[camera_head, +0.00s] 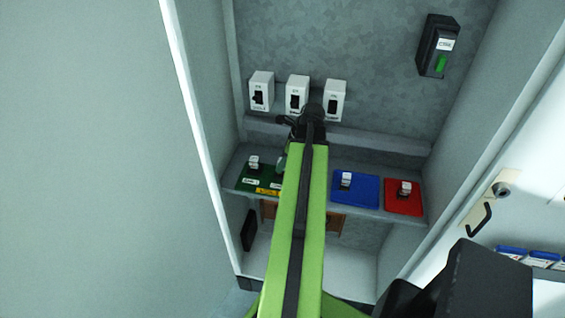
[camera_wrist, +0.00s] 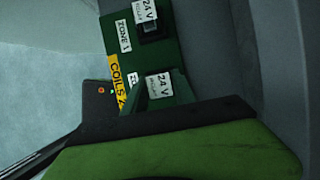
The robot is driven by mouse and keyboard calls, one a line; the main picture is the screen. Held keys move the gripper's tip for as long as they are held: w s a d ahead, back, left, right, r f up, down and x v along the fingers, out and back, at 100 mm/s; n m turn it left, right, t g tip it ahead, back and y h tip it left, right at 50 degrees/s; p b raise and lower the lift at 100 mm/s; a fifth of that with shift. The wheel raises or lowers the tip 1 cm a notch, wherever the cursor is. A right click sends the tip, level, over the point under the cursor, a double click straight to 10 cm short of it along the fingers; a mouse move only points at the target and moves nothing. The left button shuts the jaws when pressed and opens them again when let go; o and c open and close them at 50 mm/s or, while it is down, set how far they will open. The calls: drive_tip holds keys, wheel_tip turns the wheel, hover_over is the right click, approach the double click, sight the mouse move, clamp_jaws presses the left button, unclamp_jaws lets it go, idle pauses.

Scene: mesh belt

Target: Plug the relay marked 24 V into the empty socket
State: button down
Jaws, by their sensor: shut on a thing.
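My gripper (camera_wrist: 150,103) is shut on a relay (camera_wrist: 158,86) whose white label reads 24 V. The held relay is over the near end of the green board (camera_wrist: 183,52), at the ZONE label that is partly covered. Whether it touches the board cannot be told. Another relay marked 24 V (camera_wrist: 146,12) stands in a socket beside the ZONE 1 label (camera_wrist: 123,36). In the head view this standing relay (camera_head: 254,162) is at the left of the board. The socket under my gripper is hidden.
A yellow COILS strip (camera_wrist: 117,78) runs along the board's edge. A blue board (camera_head: 366,192) and a red board (camera_head: 396,204), each with a relay, are on the shelf to the right. White units hang on the back wall.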

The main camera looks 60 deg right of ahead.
drive_tip(key=shift+f+b, duration=0.7)
drive_tip(key=shift+f, duration=0.1)
drive_tip(key=c, duration=0.9)
unclamp_jaws()
drive_tip(key=shift+r, duration=0.1)
